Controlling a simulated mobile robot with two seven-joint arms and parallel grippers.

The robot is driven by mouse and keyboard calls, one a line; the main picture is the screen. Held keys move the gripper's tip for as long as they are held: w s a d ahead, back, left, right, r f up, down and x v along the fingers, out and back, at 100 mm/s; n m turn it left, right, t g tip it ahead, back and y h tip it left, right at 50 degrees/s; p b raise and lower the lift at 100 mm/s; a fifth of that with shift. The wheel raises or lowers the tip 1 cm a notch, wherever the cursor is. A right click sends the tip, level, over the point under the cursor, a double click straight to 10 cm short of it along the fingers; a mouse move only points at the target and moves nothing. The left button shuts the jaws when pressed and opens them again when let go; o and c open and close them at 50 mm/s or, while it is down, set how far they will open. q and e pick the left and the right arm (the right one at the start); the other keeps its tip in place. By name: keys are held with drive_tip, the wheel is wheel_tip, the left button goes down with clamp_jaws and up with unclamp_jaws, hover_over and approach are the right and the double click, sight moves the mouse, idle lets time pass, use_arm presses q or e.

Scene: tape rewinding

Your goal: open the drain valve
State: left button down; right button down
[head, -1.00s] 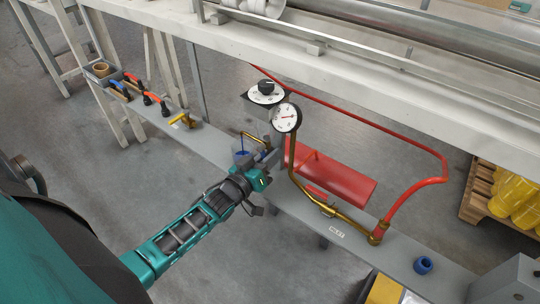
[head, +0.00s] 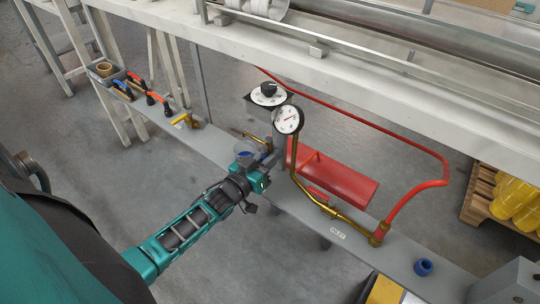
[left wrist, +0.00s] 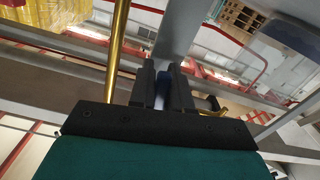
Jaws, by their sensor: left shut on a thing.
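My left gripper (head: 266,170) reaches over the grey shelf beside the brass pipework and the pressure gauge (head: 288,120). In the left wrist view its two dark fingers (left wrist: 164,88) are shut on a blue part (left wrist: 164,90), which looks like the drain valve's handle. The fingers and wrist hide most of that part in the head view. A thin brass pipe (head: 254,136) runs just behind the gripper. My right gripper is not in view.
A red tank (head: 335,178) lies right of the gauge, with a red hose (head: 430,184) beyond it. A dial (head: 268,92) stands behind the gauge. Tools with coloured handles (head: 135,80) and a yellow-handled part (head: 183,119) lie left. A blue ring (head: 424,267) sits on the shelf at right.

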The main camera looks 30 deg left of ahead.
use_arm(q)
drive_tip(key=c, duration=1.2)
unclamp_jaws()
drive_tip(key=shift+o, duration=0.2)
drive_tip(key=shift+s, duration=0.15)
drive_tip(key=s+a+p, duration=0.1)
drive_tip(key=s+p, duration=0.1)
drive_tip(key=s, duration=1)
drive_tip(key=shift+s+p, duration=0.3)
drive_tip(key=shift+s, duration=0.05)
